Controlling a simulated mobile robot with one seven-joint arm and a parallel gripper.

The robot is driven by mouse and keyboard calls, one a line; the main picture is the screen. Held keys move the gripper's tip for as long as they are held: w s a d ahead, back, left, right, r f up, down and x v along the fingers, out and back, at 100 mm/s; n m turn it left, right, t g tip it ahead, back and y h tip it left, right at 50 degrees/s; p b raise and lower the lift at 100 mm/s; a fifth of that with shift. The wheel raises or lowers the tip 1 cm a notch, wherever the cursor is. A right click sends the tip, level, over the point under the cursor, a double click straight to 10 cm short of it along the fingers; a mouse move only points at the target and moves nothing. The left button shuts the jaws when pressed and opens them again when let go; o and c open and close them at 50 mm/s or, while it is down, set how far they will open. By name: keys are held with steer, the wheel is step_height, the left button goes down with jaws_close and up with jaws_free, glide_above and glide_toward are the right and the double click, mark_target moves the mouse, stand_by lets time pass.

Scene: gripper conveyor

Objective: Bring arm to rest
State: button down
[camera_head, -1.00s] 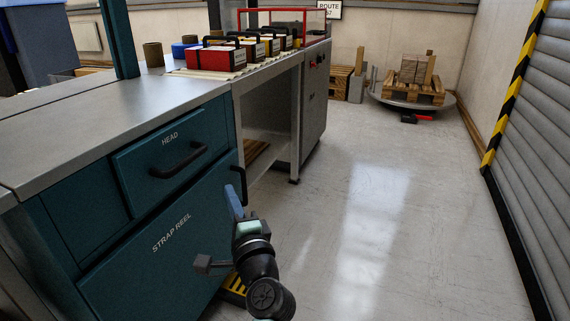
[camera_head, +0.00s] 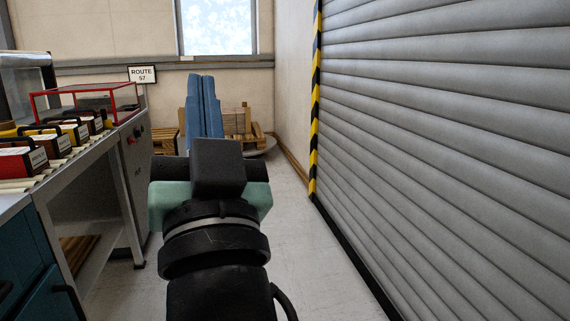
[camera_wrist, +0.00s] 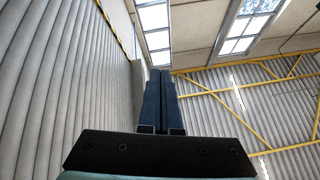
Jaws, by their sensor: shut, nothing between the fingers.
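My gripper (camera_head: 206,78) is in the middle of the head view, raised in front of the camera with its blue fingers pointing up. In the wrist view the two blue fingers (camera_wrist: 160,75) lie side by side against each other, with nothing between them. My gripper is clear of the bench and the shutter, touching nothing. The wrist view looks up at windows and the roof.
At left is a conveyor (camera_head: 75,156) with several red and yellow cases (camera_head: 22,158) and a red frame (camera_head: 85,92). A grey roller shutter (camera_head: 450,130) fills the right. A pallet (camera_head: 250,138) stands at the back. Floor (camera_head: 310,270) between is clear.

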steer(key=s+d+r+t+h+p, duration=0.2)
steer(key=s+d+r+t+h, duration=0.1)
steer(key=s+d+r+h, duration=0.5)
step_height(320, 180, up, 38)
steer(key=p, duration=3.7)
steer(key=shift+m+y, duration=0.3)
steer(key=shift+m, duration=0.1)
